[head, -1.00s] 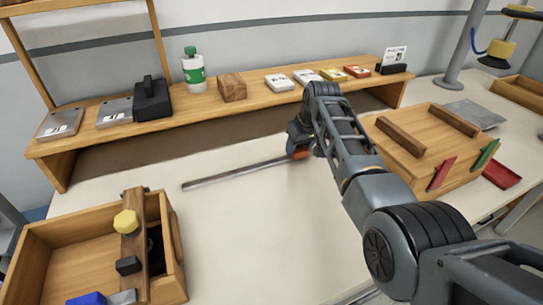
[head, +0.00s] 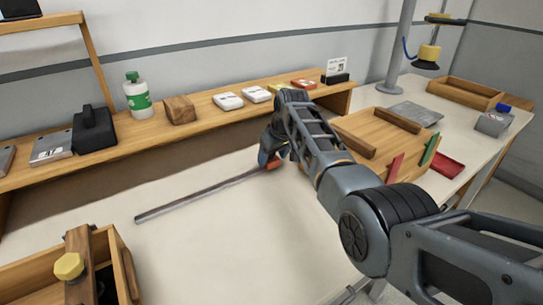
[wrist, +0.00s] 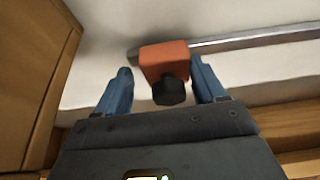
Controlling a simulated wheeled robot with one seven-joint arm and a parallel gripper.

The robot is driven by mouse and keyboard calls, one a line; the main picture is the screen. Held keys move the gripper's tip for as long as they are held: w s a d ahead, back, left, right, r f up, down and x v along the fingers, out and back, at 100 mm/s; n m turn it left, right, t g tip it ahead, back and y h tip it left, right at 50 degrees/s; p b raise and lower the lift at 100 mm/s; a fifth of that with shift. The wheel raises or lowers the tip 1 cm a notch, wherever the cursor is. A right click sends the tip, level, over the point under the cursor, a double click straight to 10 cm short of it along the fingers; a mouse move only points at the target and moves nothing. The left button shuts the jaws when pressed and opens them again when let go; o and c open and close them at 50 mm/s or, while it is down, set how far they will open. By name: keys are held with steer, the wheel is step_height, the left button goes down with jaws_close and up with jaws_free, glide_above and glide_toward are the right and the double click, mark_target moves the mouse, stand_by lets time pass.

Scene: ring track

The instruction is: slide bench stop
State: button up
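The bench stop, an orange-red block (wrist: 164,56) with a black knob (wrist: 168,91), sits on a grey metal rail (wrist: 255,40) close to one of its ends. In the head view the stop (head: 273,164) shows as a small orange patch beside my gripper, at the right end of the rail (head: 205,190). My gripper (wrist: 161,66) has its two blue fingers apart, one on each side of the block and knob. A narrow gap shows on the left side; contact on the right is hard to tell. In the head view my arm hides most of the gripper.
A wooden shelf (head: 120,146) with a bottle (head: 138,97), a black case and boxes runs behind the rail. A wooden box (head: 370,140) stands right of the gripper. An open crate (head: 124,262) is front left. The tabletop along the rail is clear.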

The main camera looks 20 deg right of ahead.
steer(key=shift+o, duration=0.6)
steer(key=shift+a, duration=0.1)
steer(key=v, duration=0.7)
steer(key=shift+r, duration=0.35)
steer(key=shift+s, duration=0.15)
